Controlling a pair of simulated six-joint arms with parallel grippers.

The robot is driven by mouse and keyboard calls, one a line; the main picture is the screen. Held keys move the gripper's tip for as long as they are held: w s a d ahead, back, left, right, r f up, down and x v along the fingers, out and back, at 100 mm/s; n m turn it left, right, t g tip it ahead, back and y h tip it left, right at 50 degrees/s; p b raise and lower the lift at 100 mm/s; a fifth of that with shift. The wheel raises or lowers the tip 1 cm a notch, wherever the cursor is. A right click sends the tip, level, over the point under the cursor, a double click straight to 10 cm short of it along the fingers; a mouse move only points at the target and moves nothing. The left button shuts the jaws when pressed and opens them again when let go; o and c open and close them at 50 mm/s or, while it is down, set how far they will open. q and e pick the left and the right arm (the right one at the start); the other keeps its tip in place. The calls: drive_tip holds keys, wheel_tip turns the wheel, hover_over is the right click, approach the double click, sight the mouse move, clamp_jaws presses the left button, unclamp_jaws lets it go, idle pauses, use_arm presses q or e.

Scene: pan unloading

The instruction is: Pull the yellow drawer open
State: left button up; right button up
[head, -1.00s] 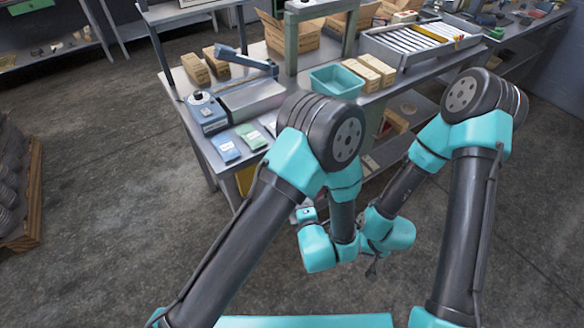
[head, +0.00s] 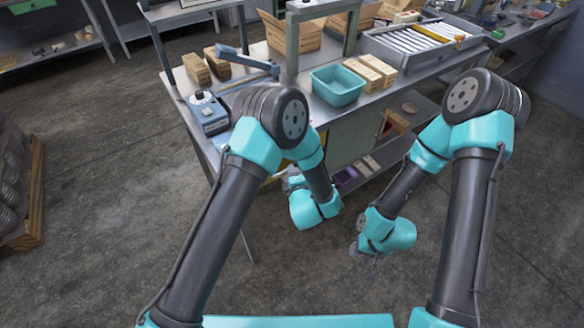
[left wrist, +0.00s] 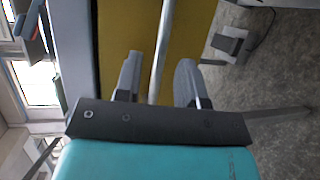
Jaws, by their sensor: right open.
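The yellow drawer (left wrist: 118,28) fills the upper middle of the left wrist view, with a long metal bar handle (left wrist: 161,45) across its front. My left gripper (left wrist: 158,60) is open, with one finger on each side of the bar. I cannot tell whether either finger touches it. In the head view my left gripper (head: 294,182) is by the workbench front, mostly hidden by its arm, and only a sliver of yellow shows near it. My right gripper (head: 364,252) is open and empty, hanging low in front of the bench.
The workbench (head: 395,92) carries a teal bin (head: 337,85), small cartons (head: 378,73), a blue-grey device (head: 208,112) and a roller tray (head: 420,40). A lower shelf runs beneath it. The floor in front is clear; a wooden crate (head: 38,190) stands far left.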

use_arm(q)
drive_tip(key=shift+x, duration=1.8)
drive_tip(key=shift+c, duration=0.4)
clamp_jaws()
